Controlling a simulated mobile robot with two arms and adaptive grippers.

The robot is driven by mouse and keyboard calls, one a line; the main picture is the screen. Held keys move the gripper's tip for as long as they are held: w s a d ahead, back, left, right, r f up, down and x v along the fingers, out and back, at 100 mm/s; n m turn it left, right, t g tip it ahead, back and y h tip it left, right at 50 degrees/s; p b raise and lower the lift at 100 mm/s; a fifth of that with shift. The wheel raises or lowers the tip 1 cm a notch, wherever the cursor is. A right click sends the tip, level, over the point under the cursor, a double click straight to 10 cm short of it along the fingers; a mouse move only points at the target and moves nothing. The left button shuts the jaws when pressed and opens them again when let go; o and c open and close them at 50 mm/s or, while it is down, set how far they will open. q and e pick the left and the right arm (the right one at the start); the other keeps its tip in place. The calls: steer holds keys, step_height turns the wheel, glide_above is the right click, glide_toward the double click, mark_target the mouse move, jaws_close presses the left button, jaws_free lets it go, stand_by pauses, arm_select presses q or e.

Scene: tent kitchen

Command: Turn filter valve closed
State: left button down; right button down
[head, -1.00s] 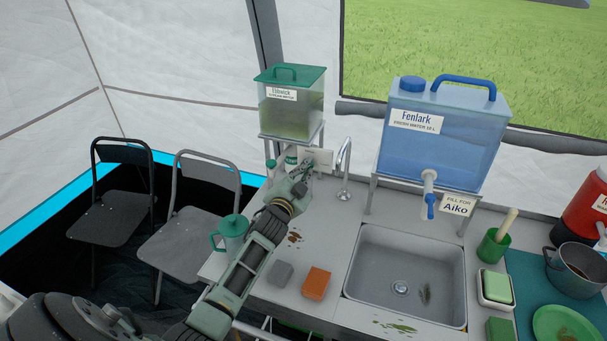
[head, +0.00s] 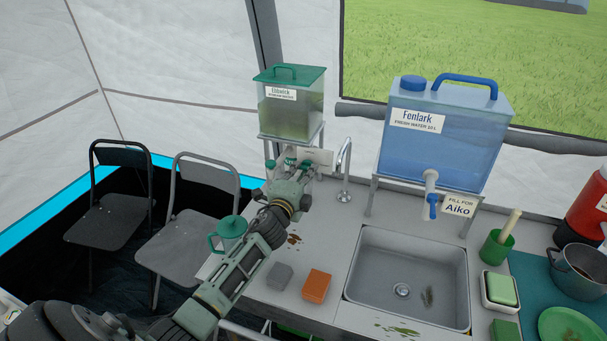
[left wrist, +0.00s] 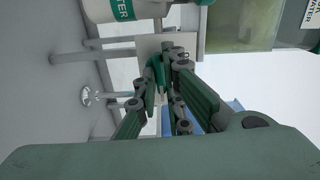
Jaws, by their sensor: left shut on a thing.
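In the left wrist view the gripper (left wrist: 164,72) is shut on a small green piece (left wrist: 154,70), which looks like the filter valve's handle. The fingers hide much of it, and I cannot tell the valve's exact angle. A white filter body with a green band (left wrist: 112,10) shows at the top of the left wrist view. My right gripper is not in view.
A metal tap (head: 344,170) stands just right of the gripper. A green lidded mug (head: 232,232) is beside my left forearm. A grey sponge (head: 279,274), an orange sponge (head: 317,285) and the sink (head: 405,320) lie in front. The blue Fenlark tank (head: 445,135) stands at right.

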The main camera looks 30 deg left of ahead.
arm_select(q)
steer(key=shift+m, duration=0.4)
steer(key=c, duration=1.9)
jaws_free()
steer(key=shift+o, duration=0.2)
steer(key=v, duration=1.2)
